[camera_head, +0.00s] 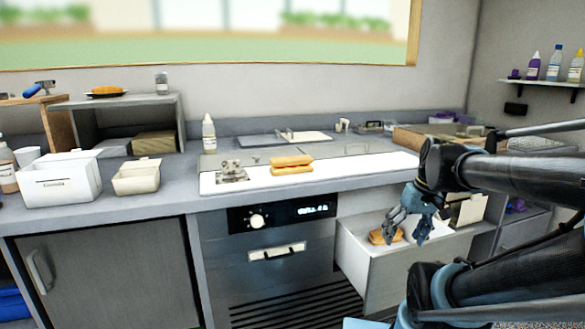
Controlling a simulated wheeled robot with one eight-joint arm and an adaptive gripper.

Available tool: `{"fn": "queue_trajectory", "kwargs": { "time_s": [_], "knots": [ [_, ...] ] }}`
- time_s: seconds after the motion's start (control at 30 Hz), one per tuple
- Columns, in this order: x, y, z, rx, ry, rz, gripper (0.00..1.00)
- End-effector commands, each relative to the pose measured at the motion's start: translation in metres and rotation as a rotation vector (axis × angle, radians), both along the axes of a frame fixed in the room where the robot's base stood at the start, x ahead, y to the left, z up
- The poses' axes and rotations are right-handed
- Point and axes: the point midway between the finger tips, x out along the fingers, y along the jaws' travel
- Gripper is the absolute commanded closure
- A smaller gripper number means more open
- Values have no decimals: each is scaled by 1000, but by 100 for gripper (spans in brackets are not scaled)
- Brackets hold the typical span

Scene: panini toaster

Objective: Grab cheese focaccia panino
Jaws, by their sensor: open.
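A golden-brown panino (380,237) lies inside an open white drawer (372,262) below the counter at the right. My gripper (407,236) is over that drawer with its fingers pointing down, spread and empty. Its left fingers are close to the panino and partly overlap it in the picture; I cannot tell if they touch. Another golden panino (291,165), looking like two stacked breads, rests on the white surface of the counter, well to the left of my gripper. I cannot tell from the picture which one is the cheese focaccia.
A toaster or oven panel (283,214) with a knob and display is set under the counter. A white bottle (209,134), a white labelled box (60,180) and a smaller bin (136,177) stand on the counter. The drawer's walls surround the space under my gripper.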

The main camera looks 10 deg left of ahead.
Motion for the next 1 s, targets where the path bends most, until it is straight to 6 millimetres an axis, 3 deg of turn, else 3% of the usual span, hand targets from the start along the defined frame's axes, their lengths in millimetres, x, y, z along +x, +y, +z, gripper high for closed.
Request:
{"fn": "queue_trajectory", "kwargs": {
  "time_s": [0.5, 1.0],
  "knots": [
    [98, 102, 100, 356, -23, 621, 27],
    [197, 186, 166, 741, -241, 1174, 27]
  ]
}}
